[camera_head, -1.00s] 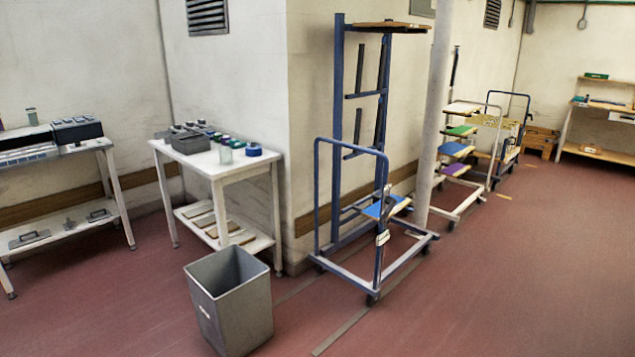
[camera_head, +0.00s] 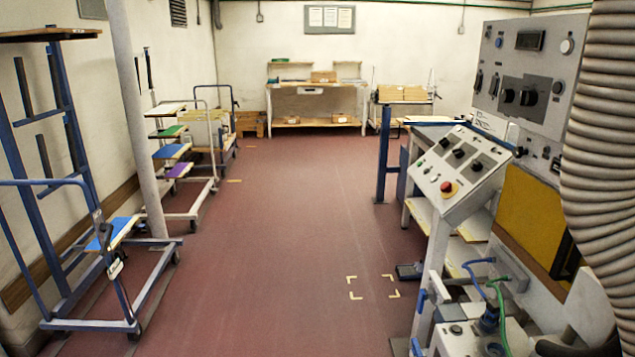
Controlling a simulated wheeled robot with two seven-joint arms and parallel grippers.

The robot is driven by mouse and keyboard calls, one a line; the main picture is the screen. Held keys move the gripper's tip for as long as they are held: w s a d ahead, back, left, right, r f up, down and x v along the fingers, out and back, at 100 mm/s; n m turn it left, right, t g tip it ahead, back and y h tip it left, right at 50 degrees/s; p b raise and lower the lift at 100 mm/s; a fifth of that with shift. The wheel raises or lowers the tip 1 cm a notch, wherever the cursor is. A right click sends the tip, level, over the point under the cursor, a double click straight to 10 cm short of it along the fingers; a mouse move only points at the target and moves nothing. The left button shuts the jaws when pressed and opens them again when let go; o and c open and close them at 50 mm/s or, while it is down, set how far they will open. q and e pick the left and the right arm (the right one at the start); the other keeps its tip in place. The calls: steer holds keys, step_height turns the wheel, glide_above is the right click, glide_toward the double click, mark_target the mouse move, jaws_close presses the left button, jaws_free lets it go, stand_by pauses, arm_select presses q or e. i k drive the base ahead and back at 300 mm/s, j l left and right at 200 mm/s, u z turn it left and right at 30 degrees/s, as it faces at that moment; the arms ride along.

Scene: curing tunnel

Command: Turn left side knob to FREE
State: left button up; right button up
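A slanted grey control panel (camera_head: 462,172) stands at the right on a light post, with several black knobs and a red emergency button (camera_head: 449,188). Behind it, an upright grey panel (camera_head: 528,68) carries more black knobs (camera_head: 517,97), switches and a dark display. The labels are too small to read, so I cannot tell which knob is the left side knob or where it points. Neither of my grippers is in view.
A blue cart (camera_head: 95,322) and a grey pole (camera_head: 140,130) stand at the left. The red floor (camera_head: 270,230) is clear down the middle, with yellow corner marks (camera_head: 373,288). A ribbed hose (camera_head: 605,150) hangs at the right edge. A bench (camera_head: 318,105) stands at the back.

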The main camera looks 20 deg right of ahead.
mark_target(518, 152)
steer(key=z, duration=0.85)
steer(key=l+z, duration=0.1)
steer(key=z, duration=0.8)
steer(key=i+z, duration=0.1)
steer(key=z, duration=0.75)
